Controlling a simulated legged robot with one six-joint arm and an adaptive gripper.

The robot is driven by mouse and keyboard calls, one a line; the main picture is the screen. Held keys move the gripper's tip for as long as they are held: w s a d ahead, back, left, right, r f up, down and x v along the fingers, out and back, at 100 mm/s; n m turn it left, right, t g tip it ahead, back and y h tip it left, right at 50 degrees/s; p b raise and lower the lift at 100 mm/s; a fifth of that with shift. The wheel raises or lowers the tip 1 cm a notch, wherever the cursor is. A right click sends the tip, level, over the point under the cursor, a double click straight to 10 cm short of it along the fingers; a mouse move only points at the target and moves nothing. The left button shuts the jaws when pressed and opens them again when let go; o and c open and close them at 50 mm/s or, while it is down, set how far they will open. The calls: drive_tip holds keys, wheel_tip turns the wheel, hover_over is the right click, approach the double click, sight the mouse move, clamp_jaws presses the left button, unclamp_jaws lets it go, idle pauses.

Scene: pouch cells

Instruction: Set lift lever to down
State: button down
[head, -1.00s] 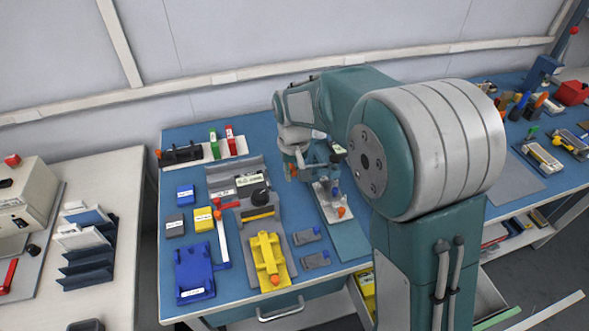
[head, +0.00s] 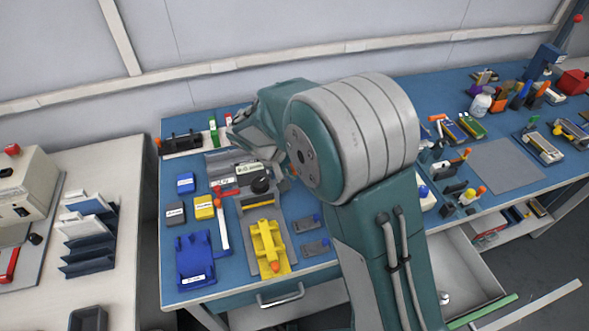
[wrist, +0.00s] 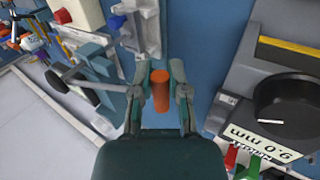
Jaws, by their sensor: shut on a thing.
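An orange cylindrical knob (wrist: 160,91) stands between the two fingers of my gripper (wrist: 161,84) in the wrist view. The fingers are shut on it, one on each side. I take it as the lift lever's handle; its shaft and pivot are hidden by the knob and my gripper, so the lever's angle cannot be told. In the head view my gripper is largely hidden behind my arm, just right of the black dial (head: 261,185). The dial also shows at the right of the wrist view (wrist: 288,104), apart from my gripper.
A yellow fixture (head: 264,240) and a blue fixture (head: 191,257) stand at the table's front left. Two grey clips (head: 310,236) lie right of the yellow one. A grey mat (head: 506,166) lies clear on the right. A drawer (head: 465,267) is open below.

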drive_tip(key=shift+a+f, duration=0.1)
drive_tip(key=c, duration=0.6)
unclamp_jaws()
drive_tip(key=v, duration=1.2)
drive_tip(key=shift+w, duration=0.1)
